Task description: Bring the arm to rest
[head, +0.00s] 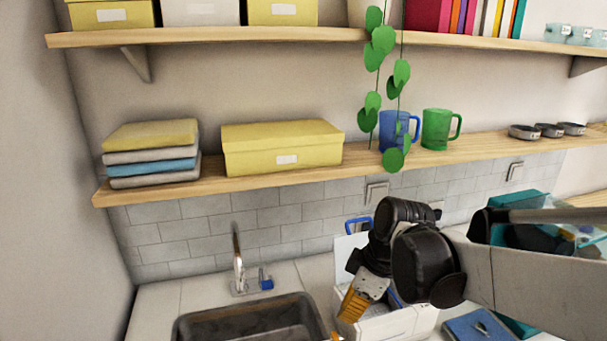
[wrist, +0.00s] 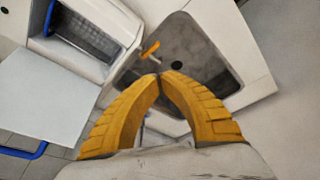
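My arm comes in from the right in the head view. My gripper (head: 352,306) points down in front of an open white box with a blue handle (head: 398,325). In the wrist view my gripper (wrist: 159,77) has its two yellow fingers arched together, with the tips meeting. Nothing shows between them. The fingertips are over the near part of the dark sink (wrist: 195,50). How high they are above it is hard to tell.
The sink (head: 250,322) and tap (head: 238,268) are left of my gripper. A small orange thing (wrist: 150,49) shows at the sink. The lower shelf (head: 240,180) holds a yellow box (head: 283,148), a blue mug (head: 392,132) and a green mug (head: 437,130). A vine (head: 381,40) hangs in front.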

